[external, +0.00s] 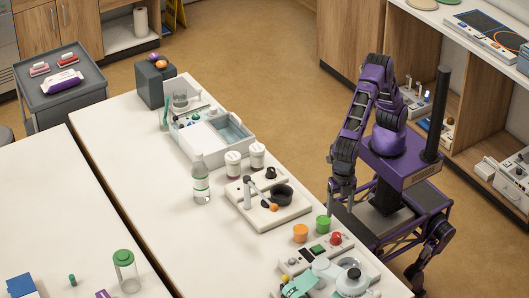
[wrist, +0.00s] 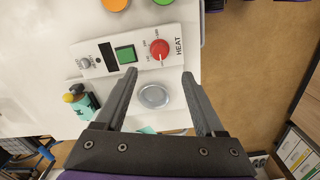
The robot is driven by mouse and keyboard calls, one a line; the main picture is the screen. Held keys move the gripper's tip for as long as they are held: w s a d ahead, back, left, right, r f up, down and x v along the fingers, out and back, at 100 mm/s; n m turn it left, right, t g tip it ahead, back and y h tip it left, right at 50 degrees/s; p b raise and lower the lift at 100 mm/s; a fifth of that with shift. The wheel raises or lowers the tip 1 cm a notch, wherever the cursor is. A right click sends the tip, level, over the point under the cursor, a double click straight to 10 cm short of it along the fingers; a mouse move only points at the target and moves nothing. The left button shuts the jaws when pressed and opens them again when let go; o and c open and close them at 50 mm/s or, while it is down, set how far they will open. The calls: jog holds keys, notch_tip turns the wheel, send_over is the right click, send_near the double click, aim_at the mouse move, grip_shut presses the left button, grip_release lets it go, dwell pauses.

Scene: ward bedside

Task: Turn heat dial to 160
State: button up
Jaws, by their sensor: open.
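The red heat dial (wrist: 159,49) sits at the right end of a white control panel (wrist: 108,48), beside the printed word HEAT and small scale marks. Its setting is too small to read. In the external view the dial (external: 336,238) is near the table's right edge. My gripper (wrist: 160,73) is open and empty, its two fingers spread either side of the dial's line but short of it in the wrist picture. In the external view my gripper (external: 341,208) points down, above and behind the panel, apart from the dial.
The panel also has a green square button (wrist: 126,54) and a small grey knob (wrist: 85,62). A round silver-topped item (wrist: 153,96) is close by. A burner-like stand (external: 268,212) is further left.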

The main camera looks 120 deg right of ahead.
aim_at(337, 234)
notch_tip(337, 234, down, 11)
jog(key=shift+r+b, duration=0.1)
jog(key=shift+b, duration=0.3)
grip_shut()
